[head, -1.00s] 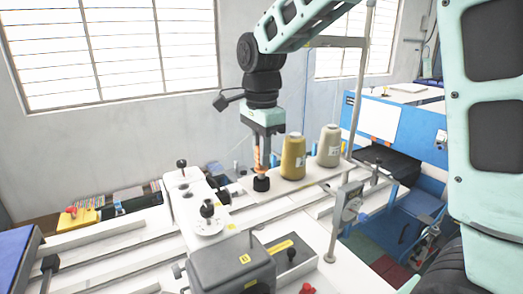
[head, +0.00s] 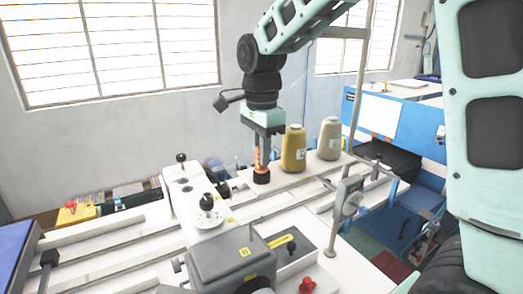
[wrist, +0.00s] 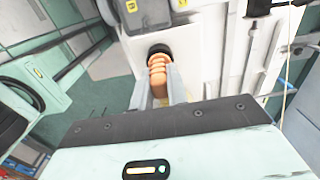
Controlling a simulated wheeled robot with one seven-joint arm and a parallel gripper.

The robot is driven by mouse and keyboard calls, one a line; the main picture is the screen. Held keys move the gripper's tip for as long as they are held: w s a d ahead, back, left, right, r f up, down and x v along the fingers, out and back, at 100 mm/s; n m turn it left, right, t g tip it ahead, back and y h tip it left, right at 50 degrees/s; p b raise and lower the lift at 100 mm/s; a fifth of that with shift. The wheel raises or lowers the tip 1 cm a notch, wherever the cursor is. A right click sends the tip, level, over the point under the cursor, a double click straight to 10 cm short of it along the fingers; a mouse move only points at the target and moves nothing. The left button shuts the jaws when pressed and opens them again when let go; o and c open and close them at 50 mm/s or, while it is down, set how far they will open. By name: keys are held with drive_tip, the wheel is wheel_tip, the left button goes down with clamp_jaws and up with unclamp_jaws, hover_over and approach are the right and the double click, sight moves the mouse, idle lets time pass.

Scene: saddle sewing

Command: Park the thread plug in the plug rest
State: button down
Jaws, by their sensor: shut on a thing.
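My gripper (head: 261,160) points straight down in the head view, shut on the orange ribbed thread plug (head: 258,157). In the wrist view my gripper (wrist: 160,82) has its two pale fingers on either side of the plug (wrist: 158,72). A dark round piece (head: 261,177) is at the plug's lower end, just over or on the white table. It also shows in the wrist view (wrist: 159,49). I cannot tell whether it belongs to the plug or is the plug rest, nor whether the plug is seated.
A yellow thread cone (head: 293,150) and a pale cone (head: 329,140) stand close right of my gripper. A white machine head with a black-knobbed dial (head: 207,205) is to the left. A grey housing (head: 232,262) is in front. A thin metal post (head: 349,150) stands at the right.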

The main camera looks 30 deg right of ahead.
drive_tip(key=shift+f, duration=0.25)
drive_tip(key=c, duration=1.3)
unclamp_jaws()
drive_tip(key=shift+r, duration=0.15)
wheel_tip(320, 180, up, 17)
drive_tip(key=b, duration=0.4)
